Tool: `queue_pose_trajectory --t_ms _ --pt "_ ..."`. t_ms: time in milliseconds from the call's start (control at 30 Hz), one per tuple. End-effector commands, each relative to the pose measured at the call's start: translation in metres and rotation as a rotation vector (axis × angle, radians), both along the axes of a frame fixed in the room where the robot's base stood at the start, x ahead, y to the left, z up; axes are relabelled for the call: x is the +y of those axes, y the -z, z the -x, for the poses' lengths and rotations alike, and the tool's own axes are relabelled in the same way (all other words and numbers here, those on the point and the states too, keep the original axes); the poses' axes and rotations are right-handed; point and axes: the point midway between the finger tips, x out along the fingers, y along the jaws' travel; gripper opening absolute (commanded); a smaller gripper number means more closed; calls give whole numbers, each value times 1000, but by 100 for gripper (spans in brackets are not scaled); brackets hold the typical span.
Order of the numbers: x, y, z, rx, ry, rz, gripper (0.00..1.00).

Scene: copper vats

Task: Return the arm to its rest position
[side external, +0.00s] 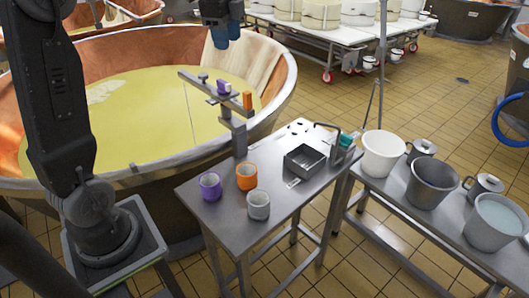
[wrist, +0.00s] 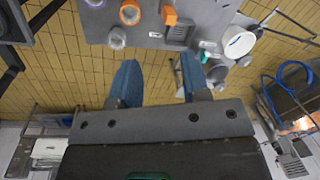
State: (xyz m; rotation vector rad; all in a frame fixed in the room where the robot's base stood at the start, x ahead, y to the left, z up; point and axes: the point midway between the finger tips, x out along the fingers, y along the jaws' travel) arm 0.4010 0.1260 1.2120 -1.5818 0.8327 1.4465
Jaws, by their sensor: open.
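My gripper (side external: 222,40) hangs at the top middle of the side external view, above the far edge of the copper vat and clear of the table. In the wrist view its two blue fingers (wrist: 158,80) stand apart with nothing between them. A purple cup (side external: 210,187), an orange cup (side external: 246,177) and a grey cup (side external: 258,205) stand on the metal table (side external: 222,222). A stand beside the vat carries a purple block (side external: 223,87) and an orange block (side external: 247,100) on its crossbar. No rest position is marked.
A dark square tray (side external: 305,161) and a tap-like fixture are on the table's far side. The vat (side external: 281,88) with yellow liquid lies behind it. A white bucket (side external: 383,153) and grey buckets stand on the right bench. The air around my gripper looks free.

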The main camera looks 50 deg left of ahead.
Motion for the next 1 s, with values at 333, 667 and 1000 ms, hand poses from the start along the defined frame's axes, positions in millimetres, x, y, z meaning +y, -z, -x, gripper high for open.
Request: queue_pose_trajectory --t_ms 333,667,1000 --pt "-124 23 110 -244 -588 134 43" --pt "-171 81 189 -355 -987 351 43" --pt "-175 90 197 -361 -1047 385 43"
